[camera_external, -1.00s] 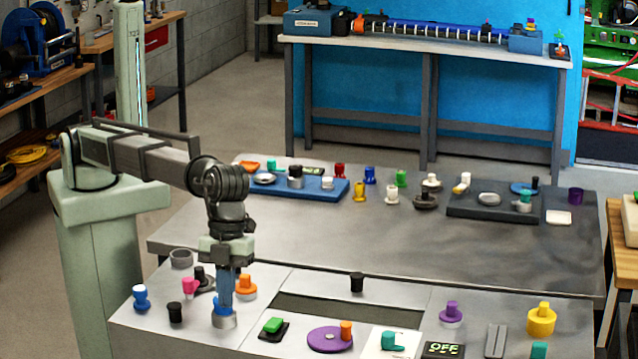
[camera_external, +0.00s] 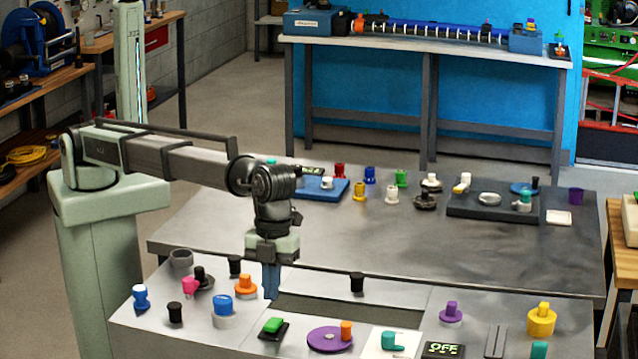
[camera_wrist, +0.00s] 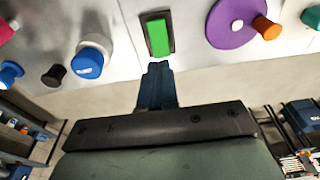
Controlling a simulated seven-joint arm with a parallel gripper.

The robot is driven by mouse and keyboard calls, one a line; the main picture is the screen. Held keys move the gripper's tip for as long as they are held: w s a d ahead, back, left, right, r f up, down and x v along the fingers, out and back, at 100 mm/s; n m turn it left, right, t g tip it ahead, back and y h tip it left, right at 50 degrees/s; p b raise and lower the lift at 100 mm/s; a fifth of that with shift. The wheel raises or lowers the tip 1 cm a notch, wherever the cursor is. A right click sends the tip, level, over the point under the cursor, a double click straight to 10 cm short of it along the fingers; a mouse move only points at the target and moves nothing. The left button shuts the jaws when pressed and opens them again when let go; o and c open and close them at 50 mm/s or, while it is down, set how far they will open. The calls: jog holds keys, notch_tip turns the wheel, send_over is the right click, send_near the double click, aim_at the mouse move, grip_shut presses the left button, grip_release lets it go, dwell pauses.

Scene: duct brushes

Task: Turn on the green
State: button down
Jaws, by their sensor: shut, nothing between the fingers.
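The green rocker switch (camera_external: 273,325) sits on a black base on the front panel, left of the purple disc. It also shows in the wrist view (camera_wrist: 158,37), just beyond my fingertips. My gripper (camera_external: 271,296) points down behind the switch in the external view, above the panel and apart from the switch. In the wrist view my gripper (camera_wrist: 157,68) has its blue fingers together with nothing between them. A display reading "OFF" (camera_external: 443,350) lies on the panel further right. I cannot tell which way the rocker is tilted.
A blue knob (camera_external: 222,304) and an orange knob (camera_external: 245,286) stand left of the switch. The purple disc (camera_external: 324,341) with an orange peg is close on its right. A black knob (camera_external: 357,282) stands behind, beside a dark recessed slot (camera_external: 330,306).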

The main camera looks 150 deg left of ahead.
aim_at(271, 324)
jog(key=shift+w+d+f, duration=0.15)
jog(key=shift+f, duration=1.15)
jog(key=shift+w+d+f, duration=0.15)
jog(key=shift+f, duration=1.1)
